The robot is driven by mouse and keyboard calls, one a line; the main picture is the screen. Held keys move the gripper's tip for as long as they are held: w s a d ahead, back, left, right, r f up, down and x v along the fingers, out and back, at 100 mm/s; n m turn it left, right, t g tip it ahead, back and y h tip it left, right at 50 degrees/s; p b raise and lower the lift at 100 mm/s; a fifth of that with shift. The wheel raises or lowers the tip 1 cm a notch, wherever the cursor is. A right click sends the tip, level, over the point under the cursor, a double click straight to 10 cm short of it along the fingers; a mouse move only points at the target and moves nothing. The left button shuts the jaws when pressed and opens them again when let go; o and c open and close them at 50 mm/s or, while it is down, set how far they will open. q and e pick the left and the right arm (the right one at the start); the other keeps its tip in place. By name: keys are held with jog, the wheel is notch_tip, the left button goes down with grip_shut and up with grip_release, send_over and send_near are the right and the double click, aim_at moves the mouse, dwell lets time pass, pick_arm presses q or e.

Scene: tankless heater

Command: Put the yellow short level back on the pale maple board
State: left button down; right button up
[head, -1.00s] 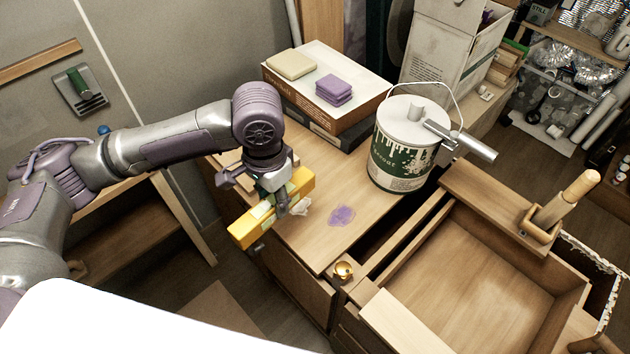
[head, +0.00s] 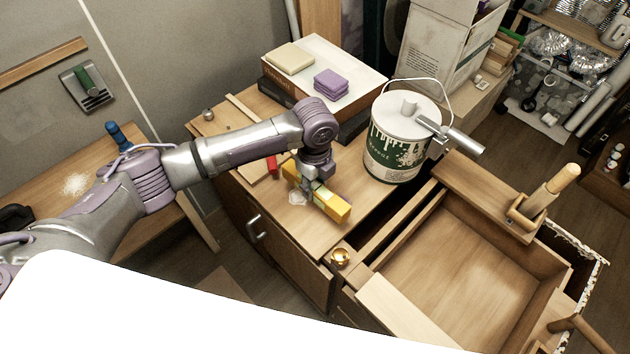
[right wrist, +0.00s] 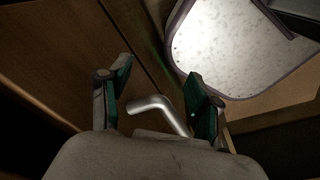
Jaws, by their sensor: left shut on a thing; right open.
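The yellow short level (head: 333,207) is in my left gripper (head: 309,187) in the head view, over the wooden cabinet top. My left gripper is shut around its middle. The level slants from upper left to lower right; I cannot tell whether it touches the top. A pale board (head: 404,314) lies at the front of the open drawer box, and a narrow pale strip (head: 243,107) lies at the cabinet's back left. I cannot tell which is the maple board. In the right wrist view my right gripper (right wrist: 160,92) is open, with a bent metal handle (right wrist: 160,108) showing between its fingers.
A paint can (head: 398,145) stands right of the level. Boxes (head: 325,75) with a purple sponge stack (head: 331,84) are behind. A small red thing (head: 271,164) lies left of the level. A brass knob (head: 341,257) is near the front edge.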

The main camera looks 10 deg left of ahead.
jog(key=shift+s, duration=0.75)
jog(key=shift+a+r, duration=0.1)
pick_arm(q)
jog(key=shift+p, duration=0.3)
notch_tip(320, 180, down, 6)
jog(key=b, duration=0.3)
jog(key=shift+r, duration=0.2)
jog(key=shift+f, duration=0.3)
pick_arm(e)
jog(key=f, duration=0.2)
jog(key=shift+w+f, duration=0.2)
jog(key=shift+f, duration=0.2)
